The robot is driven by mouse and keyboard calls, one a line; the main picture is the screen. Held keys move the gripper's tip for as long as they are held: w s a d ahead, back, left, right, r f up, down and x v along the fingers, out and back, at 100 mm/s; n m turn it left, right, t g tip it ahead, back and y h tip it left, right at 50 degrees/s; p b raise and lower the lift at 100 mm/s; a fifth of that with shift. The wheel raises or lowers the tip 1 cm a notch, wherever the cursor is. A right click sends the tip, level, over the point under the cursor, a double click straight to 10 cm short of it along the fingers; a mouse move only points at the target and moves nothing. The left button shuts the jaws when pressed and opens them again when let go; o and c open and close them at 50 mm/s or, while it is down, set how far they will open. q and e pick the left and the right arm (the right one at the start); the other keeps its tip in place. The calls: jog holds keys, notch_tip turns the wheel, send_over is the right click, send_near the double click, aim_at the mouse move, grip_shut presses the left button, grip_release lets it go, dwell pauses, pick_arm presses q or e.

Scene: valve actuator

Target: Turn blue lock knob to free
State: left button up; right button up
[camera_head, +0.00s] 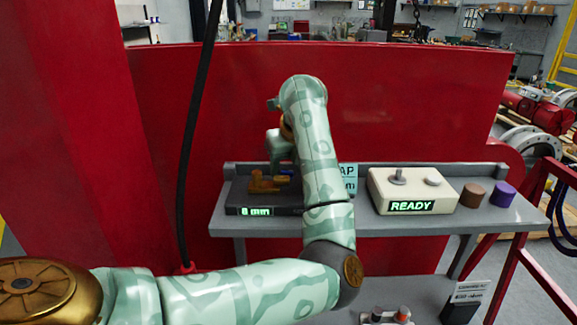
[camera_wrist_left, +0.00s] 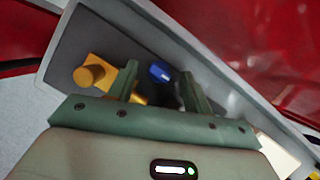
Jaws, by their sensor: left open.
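The blue lock knob (camera_wrist_left: 160,72) shows in the left wrist view, on a dark plate beside a yellow-orange fitting (camera_wrist_left: 88,76). My left gripper (camera_wrist_left: 159,78) is open, with one finger on each side of the knob in that view. I cannot tell whether the fingers touch it. The fitting shows there as an orange-brown piece (camera_head: 264,182) on a dark block with a green mm display (camera_head: 256,211). My right gripper is not in view.
A grey shelf (camera_head: 455,224) carries a cream box (camera_head: 412,190) reading READY, a brown cylinder (camera_head: 472,195) and a purple cylinder (camera_head: 502,194). A red wall (camera_head: 400,100) stands behind. A black cable (camera_head: 192,130) hangs left of my arm. A lower shelf holds small items.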

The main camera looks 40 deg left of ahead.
pick_arm(q)
jog(key=c, duration=0.9)
jog(key=shift+c, duration=0.2)
jog(key=shift+n, duration=0.4)
jog(key=n+g, duration=0.1)
jog(key=n, duration=0.2)
jog(key=shift+w+g+b, duration=0.15)
jog(key=shift+g+b, duration=0.15)
jog(key=n, duration=0.1)
jog(key=n+g, duration=0.1)
jog(key=n, duration=0.1)
jog(key=shift+w+r+n, duration=0.1)
jog(key=shift+w+n, duration=0.05)
jog(key=shift+n, duration=0.15)
jog(key=n+g+p, duration=0.1)
jog(key=n+g, duration=0.1)
jog(key=n, duration=0.2)
jog(key=shift+w+n+p, duration=0.15)
jog(key=shift+n+p, duration=0.15)
jog(key=shift+p, duration=0.05)
jog(key=n+g+h+p, duration=0.1)
jog(key=n, duration=0.3)
jog(key=shift+w+a+n+p, duration=0.1)
jog(key=shift+n+p, duration=0.2)
jog(key=shift+p, duration=0.05)
jog(key=shift+h, duration=0.3)
